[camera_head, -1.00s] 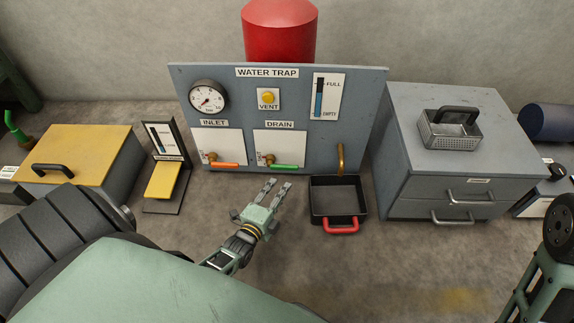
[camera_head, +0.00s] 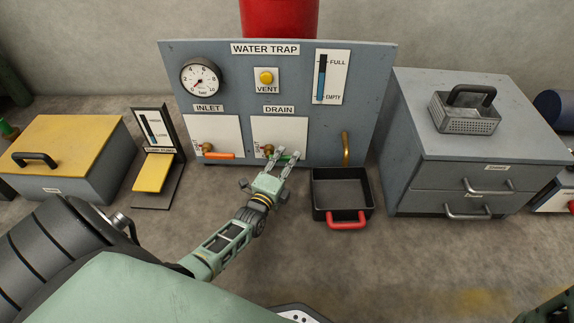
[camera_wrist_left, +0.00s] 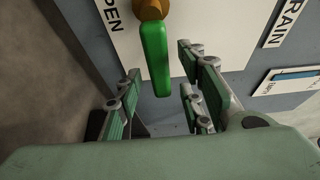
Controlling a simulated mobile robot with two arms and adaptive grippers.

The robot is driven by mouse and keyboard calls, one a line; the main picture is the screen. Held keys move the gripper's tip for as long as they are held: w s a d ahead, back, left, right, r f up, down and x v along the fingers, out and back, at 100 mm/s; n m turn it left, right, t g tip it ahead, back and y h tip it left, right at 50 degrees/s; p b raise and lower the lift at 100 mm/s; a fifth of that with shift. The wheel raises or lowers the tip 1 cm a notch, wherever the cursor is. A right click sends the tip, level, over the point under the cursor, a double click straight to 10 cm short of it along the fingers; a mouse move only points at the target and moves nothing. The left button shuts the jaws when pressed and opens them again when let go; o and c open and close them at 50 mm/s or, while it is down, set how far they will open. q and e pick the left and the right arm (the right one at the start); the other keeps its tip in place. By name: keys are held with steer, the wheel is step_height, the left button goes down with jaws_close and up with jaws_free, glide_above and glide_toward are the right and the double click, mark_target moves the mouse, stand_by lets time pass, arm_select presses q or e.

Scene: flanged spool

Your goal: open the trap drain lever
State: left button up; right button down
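The green drain lever (camera_head: 290,158) lies roughly level, reaching right from its brass valve under the DRAIN label. In the left wrist view the lever (camera_wrist_left: 156,62) hangs from the valve (camera_wrist_left: 150,8) beside the word OPEN on the white plate. My left gripper (camera_head: 287,160) is open at the lever, partly covering it in the head view. In the wrist view its fingers (camera_wrist_left: 160,80) stand to either side of the lever's free end, with a gap showing on both sides.
The orange inlet lever (camera_head: 219,156) is level, left of the drain. A black tray (camera_head: 343,207) with a red handle stands under the brass spout (camera_head: 346,148). A grey drawer cabinet (camera_head: 465,150) is at right. A yellow-topped box (camera_head: 65,140) and a yellow pedal stand (camera_head: 153,172) are at left.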

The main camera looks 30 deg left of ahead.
arm_select(q)
steer(key=shift+c, duration=0.2)
jaws_close()
stand_by(0.4)
